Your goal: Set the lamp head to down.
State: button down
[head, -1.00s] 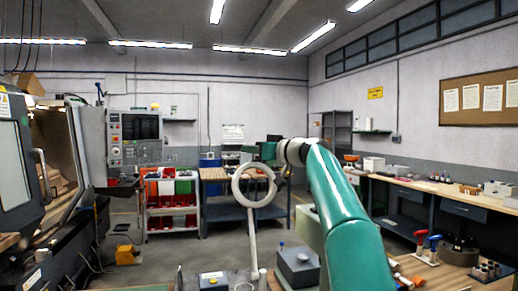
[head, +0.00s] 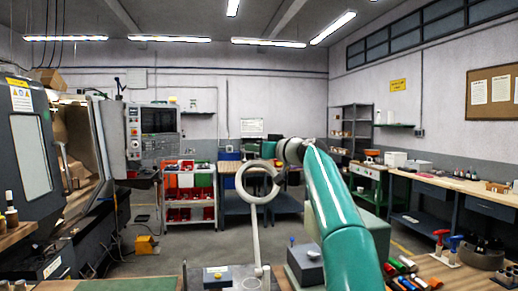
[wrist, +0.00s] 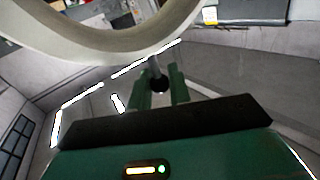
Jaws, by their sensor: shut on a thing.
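The lamp head is a pale ring (head: 258,182) on a slim pale stem (head: 256,238) that rises from the bench. In the head view the ring stands roughly upright, its opening partly facing me. In the wrist view the ring's rim (wrist: 95,45) sweeps close across the top. My gripper (wrist: 160,88) has its green fingers shut on a small grey grip (wrist: 154,68) that joins the rim.
A grey box (head: 306,262) stands on the bench right of the stem. Red and green cylinders (head: 407,264) lie further right. A machine with an open door (head: 32,140) is at left. Floor beyond the bench is clear in the middle.

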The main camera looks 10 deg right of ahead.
jog(key=shift+d, duration=0.15)
jog(key=c, duration=1.3)
grip_release()
jog(key=shift+c, duration=0.2)
